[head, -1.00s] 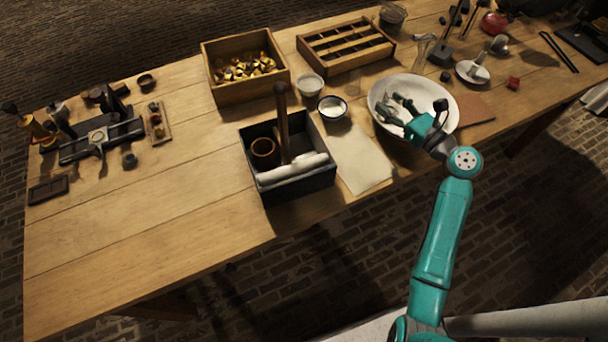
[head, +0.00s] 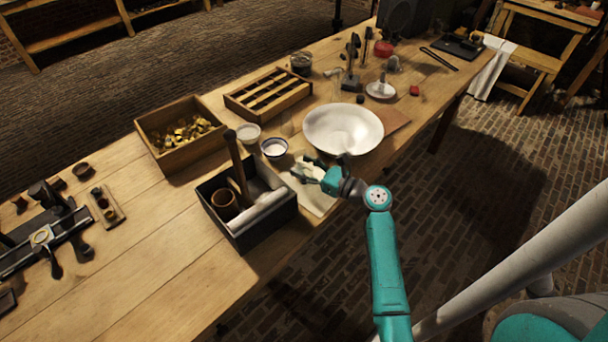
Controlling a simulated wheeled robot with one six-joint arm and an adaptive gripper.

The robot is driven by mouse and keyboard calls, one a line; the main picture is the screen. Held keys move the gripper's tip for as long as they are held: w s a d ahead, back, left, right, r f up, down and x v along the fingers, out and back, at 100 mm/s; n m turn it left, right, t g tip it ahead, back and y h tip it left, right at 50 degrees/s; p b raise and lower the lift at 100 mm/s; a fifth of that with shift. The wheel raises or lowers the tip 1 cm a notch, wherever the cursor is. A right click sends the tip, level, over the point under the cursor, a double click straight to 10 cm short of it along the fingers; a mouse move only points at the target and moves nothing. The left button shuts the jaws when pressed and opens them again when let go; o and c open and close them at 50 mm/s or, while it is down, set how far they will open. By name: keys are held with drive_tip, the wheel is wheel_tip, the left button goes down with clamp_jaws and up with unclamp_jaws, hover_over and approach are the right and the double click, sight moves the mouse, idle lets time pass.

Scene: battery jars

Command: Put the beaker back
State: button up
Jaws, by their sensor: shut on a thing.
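My gripper (head: 306,172) is above the pale sheet (head: 318,198) on the bench, between the dark caddy and the white basin. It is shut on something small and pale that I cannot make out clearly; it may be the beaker. Faint clear glass (head: 287,124) shows on the bench just right of the small white cup. Another clear glass vessel (head: 335,82) stands farther back, behind the basin.
The white basin (head: 343,108) stands empty right of my gripper. The dark caddy (head: 250,236), with its upright handle, is close on the left. A blue-rimmed bowl (head: 274,156), white cup (head: 248,140), compartment box (head: 233,107) and brass-filled box (head: 142,140) stand behind.

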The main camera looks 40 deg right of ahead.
drive_tip(key=shift+f, duration=1.6)
drive_tip(key=shift+f, duration=0.1)
drive_tip(key=o, duration=1.3)
drive_tip(key=v, duration=1.2)
drive_tip(key=shift+d, duration=0.1)
